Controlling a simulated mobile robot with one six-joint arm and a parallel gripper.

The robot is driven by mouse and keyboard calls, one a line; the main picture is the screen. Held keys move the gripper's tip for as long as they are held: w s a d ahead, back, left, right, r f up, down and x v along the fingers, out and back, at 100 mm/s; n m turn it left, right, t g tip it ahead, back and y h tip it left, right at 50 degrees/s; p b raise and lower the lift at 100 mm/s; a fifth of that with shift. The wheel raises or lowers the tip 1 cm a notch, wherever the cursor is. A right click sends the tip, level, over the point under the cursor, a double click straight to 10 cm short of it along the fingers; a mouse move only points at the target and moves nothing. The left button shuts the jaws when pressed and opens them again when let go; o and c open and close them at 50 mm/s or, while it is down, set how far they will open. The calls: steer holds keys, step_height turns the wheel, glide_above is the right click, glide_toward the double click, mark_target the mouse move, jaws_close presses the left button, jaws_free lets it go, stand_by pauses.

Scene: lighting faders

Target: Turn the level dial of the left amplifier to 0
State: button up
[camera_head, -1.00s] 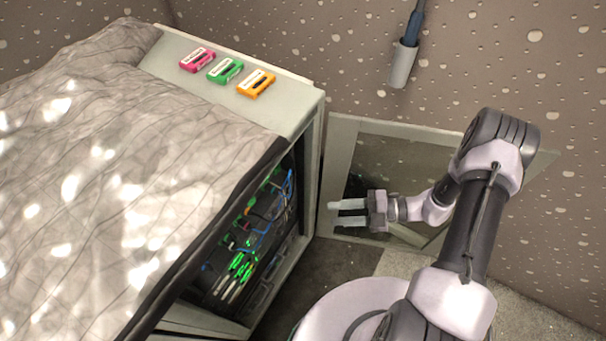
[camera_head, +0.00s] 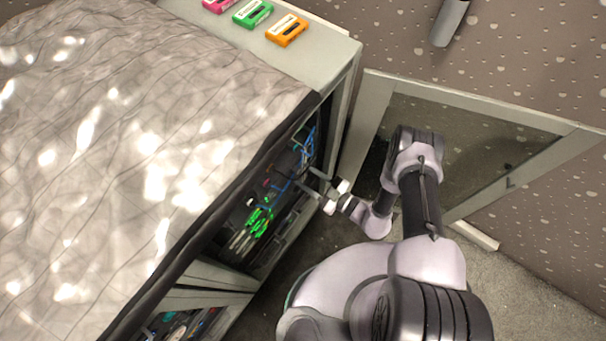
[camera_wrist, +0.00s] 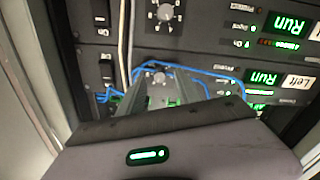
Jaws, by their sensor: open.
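In the wrist view a black rack unit with a white tag reading "Left" (camera_wrist: 302,82) and a green "Run" display (camera_wrist: 264,78) fills the middle. Its small grey level dial (camera_wrist: 160,78) shows just beyond and between my fingertips; its pointer is too small to read. My gripper (camera_wrist: 163,84) is open, its fingers pointing at the dial; I cannot tell if they touch it. In the head view my gripper (camera_head: 312,184) reaches into the open rack front, and the dial cannot be made out there.
Another rack unit with its own dial (camera_wrist: 165,13) sits above in the wrist view. Blue cables (camera_wrist: 205,72) loop around the level dial. A glass door (camera_head: 480,150) stands open beside the rack. Pink, green (camera_head: 253,13) and orange (camera_head: 287,29) cassette-like boxes lie on top.

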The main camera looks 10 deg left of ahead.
steer(key=shift+w+a, duration=0.3)
steer(key=shift+a, duration=0.35)
jaws_close()
